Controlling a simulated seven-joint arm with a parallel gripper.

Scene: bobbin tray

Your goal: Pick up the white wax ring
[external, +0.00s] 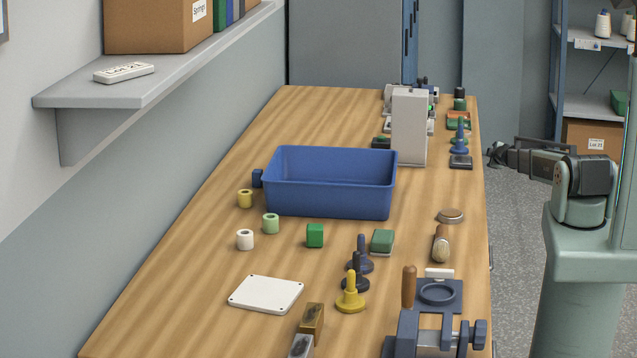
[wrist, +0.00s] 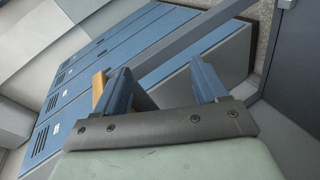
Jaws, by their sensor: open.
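A small white ring-like cylinder (external: 245,240) with a dark hole in its top stands upright on the wooden table (external: 190,300), left of centre in the external view. It is the thing that best fits the white wax ring. My gripper (external: 494,153) is beyond the table's right edge, far from the white ring. In the wrist view my gripper (wrist: 160,78) shows two blue fingers apart with nothing between them. The wrist view does not show the ring.
A blue bin (external: 330,200) is behind and to the right. A green cube (external: 315,236) stands right; a white plate (external: 266,294) lies in front. A shelf (external: 150,90) overhangs at left.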

